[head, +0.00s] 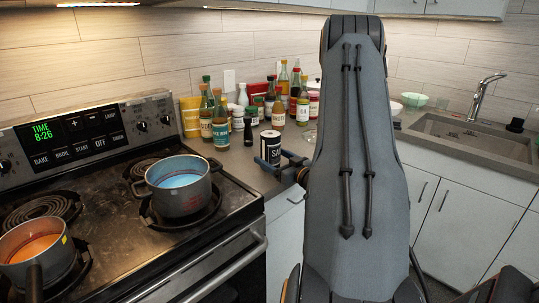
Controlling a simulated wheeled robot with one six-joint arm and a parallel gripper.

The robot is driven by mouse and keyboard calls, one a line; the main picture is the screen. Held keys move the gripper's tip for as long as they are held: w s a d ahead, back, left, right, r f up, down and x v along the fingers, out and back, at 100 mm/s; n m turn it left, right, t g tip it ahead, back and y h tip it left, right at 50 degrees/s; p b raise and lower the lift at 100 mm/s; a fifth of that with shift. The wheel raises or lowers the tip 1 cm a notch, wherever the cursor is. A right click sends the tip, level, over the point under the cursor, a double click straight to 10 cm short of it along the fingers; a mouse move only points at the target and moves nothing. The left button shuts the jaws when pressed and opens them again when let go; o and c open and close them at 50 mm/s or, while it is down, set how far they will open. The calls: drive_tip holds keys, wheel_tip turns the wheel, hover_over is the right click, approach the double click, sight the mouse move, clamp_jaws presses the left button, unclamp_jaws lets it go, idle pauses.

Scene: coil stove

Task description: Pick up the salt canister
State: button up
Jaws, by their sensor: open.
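The salt canister (270,147) is a dark cylinder with white "SA" lettering, upright on the counter right of the stove. My gripper (268,163) is at the canister's base, with one finger showing in front and to the left and the rest to the right. The fingers are apart and look to be around or just in front of the canister; I cannot tell whether they touch it. My large grey arm link (360,150) hides the counter to the right and part of the wrist.
Bottles (221,120) and jars crowd close behind and left of the canister. A stove (110,225) with a blue-filled pot (180,203) and an orange-filled pot (37,262) stands left. A sink (465,140) is at right.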

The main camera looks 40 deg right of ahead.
sight(264, 150)
drive_tip(key=w, duration=0.1)
drive_tip(key=w+p, duration=0.1)
drive_tip(key=w, duration=0.1)
drive_tip(key=w+p, duration=0.1)
drive_tip(key=w, duration=0.1)
drive_tip(key=shift+r, duration=0.25)
drive_tip(key=shift+c, duration=0.3)
drive_tip(key=c, duration=1.5)
drive_tip(key=shift+c, duration=1)
drive_tip(key=shift+r, duration=0.15)
